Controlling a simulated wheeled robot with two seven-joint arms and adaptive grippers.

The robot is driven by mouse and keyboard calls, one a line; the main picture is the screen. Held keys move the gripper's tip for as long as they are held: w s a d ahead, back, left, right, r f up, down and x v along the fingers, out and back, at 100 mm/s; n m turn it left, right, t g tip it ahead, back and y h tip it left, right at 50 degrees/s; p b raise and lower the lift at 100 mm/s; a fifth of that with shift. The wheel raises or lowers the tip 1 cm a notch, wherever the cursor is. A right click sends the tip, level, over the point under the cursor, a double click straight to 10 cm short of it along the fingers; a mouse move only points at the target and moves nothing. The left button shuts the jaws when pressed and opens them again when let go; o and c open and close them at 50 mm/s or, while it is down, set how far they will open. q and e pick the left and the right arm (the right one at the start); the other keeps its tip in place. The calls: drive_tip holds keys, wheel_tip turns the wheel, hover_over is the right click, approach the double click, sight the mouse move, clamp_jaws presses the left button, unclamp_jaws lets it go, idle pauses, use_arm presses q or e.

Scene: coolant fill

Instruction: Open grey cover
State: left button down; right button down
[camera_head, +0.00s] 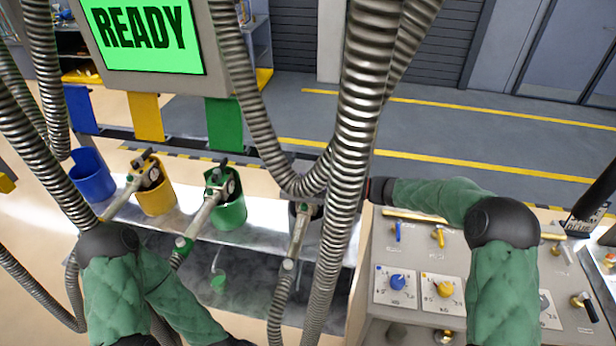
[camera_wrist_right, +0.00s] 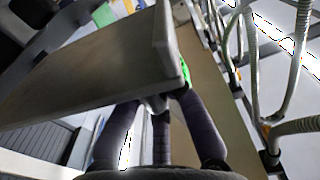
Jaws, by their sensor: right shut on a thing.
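The grey cover cannot be made out for certain in the head view, where thick ribbed hoses cross the fourth place in the row. A dark holder (camera_head: 312,235) with a metal nozzle (camera_head: 299,232) stands there. My right arm reaches left behind the hose, which hides its gripper. In the right wrist view my right gripper's (camera_wrist_right: 160,104) dark fingers close together on a small pale grey piece (camera_wrist_right: 155,103), seemingly part of the grey cover. A large grey panel (camera_wrist_right: 90,75) lies beyond the fingertips. My left gripper is out of view below the picture; only its arm shows.
Blue (camera_head: 91,177), yellow (camera_head: 158,199) and green (camera_head: 229,211) holders line the bench left of the dark one. A READY screen (camera_head: 145,38) hangs above. A control panel (camera_head: 420,287) with knobs stands right. Hanging hoses (camera_head: 350,140) crowd the middle.

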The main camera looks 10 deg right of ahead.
drive_tip(key=r+m+p, duration=0.1)
drive_tip(key=p, duration=0.1)
drive_tip(key=w+r+m+p, duration=0.1)
drive_tip(key=r+p, duration=0.1)
drive_tip(key=w+r+m+p, duration=0.1)
drive_tip(key=p, duration=0.2)
drive_tip(key=shift+w+d+r, duration=0.15)
drive_tip(key=shift+d+r, duration=0.05)
drive_tip(key=shift+d, duration=0.15)
drive_tip(key=shift+w+d+r+m+p, duration=0.15)
drive_tip(key=shift+w+r+m+p, duration=0.25)
drive_tip(key=shift+p, duration=0.1)
drive_tip(key=shift+w+d+r+p, duration=0.2)
drive_tip(key=shift+w+r+p, duration=0.25)
drive_tip(key=shift+w+p, duration=0.1)
